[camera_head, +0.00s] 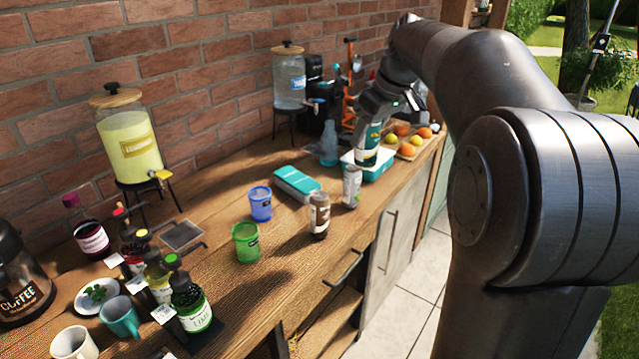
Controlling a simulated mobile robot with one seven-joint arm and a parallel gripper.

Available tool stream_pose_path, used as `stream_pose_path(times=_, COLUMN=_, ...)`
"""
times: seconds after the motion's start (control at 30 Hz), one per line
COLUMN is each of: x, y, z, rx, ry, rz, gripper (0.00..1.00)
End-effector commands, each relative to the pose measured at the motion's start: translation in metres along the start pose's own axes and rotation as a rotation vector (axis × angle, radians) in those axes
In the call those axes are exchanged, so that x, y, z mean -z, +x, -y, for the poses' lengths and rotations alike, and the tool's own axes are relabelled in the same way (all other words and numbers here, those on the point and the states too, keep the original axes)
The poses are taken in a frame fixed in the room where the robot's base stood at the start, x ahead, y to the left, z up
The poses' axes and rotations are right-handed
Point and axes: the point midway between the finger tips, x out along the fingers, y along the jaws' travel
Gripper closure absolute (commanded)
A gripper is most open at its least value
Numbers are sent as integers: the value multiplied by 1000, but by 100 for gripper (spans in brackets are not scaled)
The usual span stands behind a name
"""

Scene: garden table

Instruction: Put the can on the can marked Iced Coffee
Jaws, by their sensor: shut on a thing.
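My gripper (374,116) is at the back right of the counter, pointing down. It is shut on a teal can (367,148) with a pale label, upright in front of or over a teal-and-white box (381,171). I cannot tell whether the can touches the box. A silvery can (352,187) stands upright just in front of the box. A brown container (320,216) with a pale band stands nearer, by the counter's front edge. Their lettering is too small to read, so I cannot tell which is marked Iced Coffee.
A teal case (297,184), a blue cup (260,204) and a green cup (246,243) stand left of the cans. A fruit tray (411,149) is behind on the right. Drink dispensers (130,147) line the brick wall. Bottles and mugs crowd the near left.

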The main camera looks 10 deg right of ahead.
Motion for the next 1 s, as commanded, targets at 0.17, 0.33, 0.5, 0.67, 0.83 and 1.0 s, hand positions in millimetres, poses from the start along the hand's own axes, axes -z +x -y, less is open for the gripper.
stream_pose_path(times=0.17, x=24, y=36, z=20, rx=5, ry=-6, rz=2, gripper=83)
stream_pose_path(times=0.33, x=46, y=70, z=36, rx=3, ry=-5, rz=2, gripper=83)
stream_pose_path(times=0.5, x=61, y=90, z=46, rx=1, ry=-3, rz=0, gripper=83)
stream_pose_path(times=0.67, x=62, y=98, z=49, rx=0, ry=-1, rz=1, gripper=83)
stream_pose_path(times=0.83, x=53, y=120, z=49, rx=1, ry=0, rz=2, gripper=83)
stream_pose_path(times=1.0, x=48, y=133, z=48, rx=-1, ry=0, rz=0, gripper=83)
